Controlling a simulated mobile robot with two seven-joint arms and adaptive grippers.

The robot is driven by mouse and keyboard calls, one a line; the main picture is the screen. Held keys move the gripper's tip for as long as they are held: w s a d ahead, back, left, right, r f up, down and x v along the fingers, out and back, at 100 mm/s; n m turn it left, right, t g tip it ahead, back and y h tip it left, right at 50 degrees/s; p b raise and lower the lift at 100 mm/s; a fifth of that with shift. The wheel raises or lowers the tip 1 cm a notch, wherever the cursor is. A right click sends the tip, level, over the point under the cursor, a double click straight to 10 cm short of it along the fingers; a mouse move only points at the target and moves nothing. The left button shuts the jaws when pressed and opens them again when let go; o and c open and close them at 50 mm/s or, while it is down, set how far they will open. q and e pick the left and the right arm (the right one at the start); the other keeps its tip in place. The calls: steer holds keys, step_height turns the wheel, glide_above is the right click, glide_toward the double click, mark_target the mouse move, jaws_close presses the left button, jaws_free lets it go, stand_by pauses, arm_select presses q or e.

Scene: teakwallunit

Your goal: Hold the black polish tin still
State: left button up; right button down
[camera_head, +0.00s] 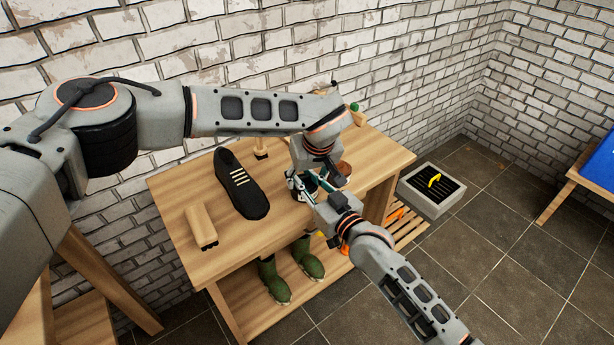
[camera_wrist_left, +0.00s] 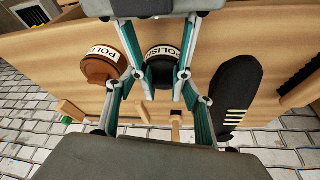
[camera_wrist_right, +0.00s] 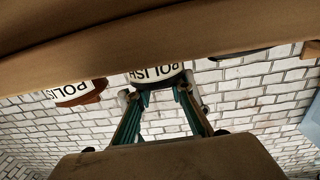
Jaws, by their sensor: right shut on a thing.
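The black polish tin (camera_wrist_left: 163,66), with a white POLISH label, is at the workbench (camera_head: 175,195). It also shows in the right wrist view (camera_wrist_right: 155,76). My right gripper (camera_wrist_right: 160,92) reaches in from the front and is shut on the tin, one finger on each side. My left gripper (camera_wrist_left: 160,88) comes down over the tin; its fingers stand apart on either side, and I see no clear contact. In the head view the two grippers crowd together and hide most of the tin.
A brown polish tin (camera_wrist_left: 101,66) stands close beside the black one. Green boots (camera_head: 307,257) stand on the lower shelf. A grey box (camera_head: 431,203) is at right.

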arm_select(q)
steer(key=o, duration=1.1)
steer(key=shift+a+f, duration=0.1)
steer(key=shift+a, duration=0.1)
arm_select(e)
steer(key=shift+w+d, duration=0.1)
steer(key=shift+d, duration=0.05)
arm_select(q)
steer(key=shift+o, duration=0.2)
steer(key=shift+s+d+r, duration=0.15)
steer(key=shift+r, duration=0.3)
steer(key=v, duration=1.1)
steer(key=shift+r, duration=0.1)
arm_select(e)
steer(key=c, duration=1.7)
jaws_free()
